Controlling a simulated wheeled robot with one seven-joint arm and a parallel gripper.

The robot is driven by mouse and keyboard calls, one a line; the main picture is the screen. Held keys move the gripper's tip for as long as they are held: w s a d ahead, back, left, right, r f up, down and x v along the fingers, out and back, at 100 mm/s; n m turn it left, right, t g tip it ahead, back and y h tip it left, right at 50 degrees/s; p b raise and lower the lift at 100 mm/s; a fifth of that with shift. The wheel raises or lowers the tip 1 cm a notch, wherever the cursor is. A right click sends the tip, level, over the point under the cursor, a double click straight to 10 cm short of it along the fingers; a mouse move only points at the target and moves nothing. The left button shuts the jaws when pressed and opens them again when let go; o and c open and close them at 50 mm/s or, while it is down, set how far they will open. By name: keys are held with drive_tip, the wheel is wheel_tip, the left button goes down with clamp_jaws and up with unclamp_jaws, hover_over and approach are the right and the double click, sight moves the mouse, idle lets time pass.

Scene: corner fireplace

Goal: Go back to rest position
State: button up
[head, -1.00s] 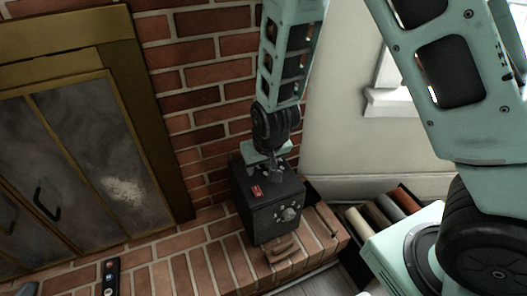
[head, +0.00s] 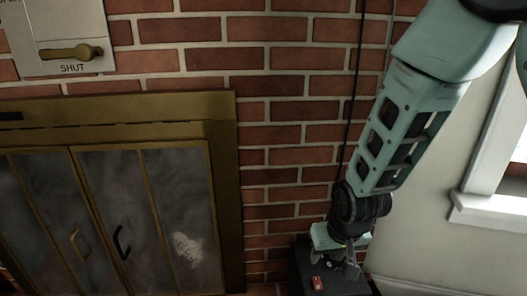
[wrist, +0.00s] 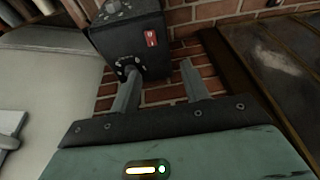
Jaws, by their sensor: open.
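My gripper (head: 343,262) hangs at the end of my arm, over or just beside the black box (head: 303,272) at the bottom of the head view. In the wrist view my gripper (wrist: 160,68) has its two fingers apart, with brick showing between them. The black box (wrist: 125,38) is just beyond the fingers, with a red switch (wrist: 150,38) and a dial side. The left fingertip overlaps the dial side in the picture; I cannot tell if it touches. The box's lower part is cut off in the head view.
A brick wall (head: 270,145) stands behind my arm. The brass-framed fireplace doors (head: 130,225) are at left, under a lever plate (head: 65,35) marked SHUT. A black cord (head: 352,110) hangs near my arm. A window sill (head: 485,213) is at right.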

drive_tip(key=s+a+r+n+g+p, duration=0.15)
drive_tip(key=s+r+n, duration=0.25)
drive_tip(key=s+r, duration=0.45)
drive_tip(key=s+a+r+n+g, duration=0.25)
drive_tip(key=s+r, duration=0.25)
drive_tip(key=s, duration=0.7)
wheel_tip(320, 180, up, 18)
drive_tip(key=p, duration=1.7)
drive_tip(key=shift+w+a+r+n+t+p, duration=0.2)
drive_tip(key=shift+a+r+n+t+p, duration=0.1)
drive_tip(key=shift+a+n+p, duration=0.1)
drive_tip(key=shift+f, duration=0.1)
drive_tip(key=shift+c, duration=0.9)
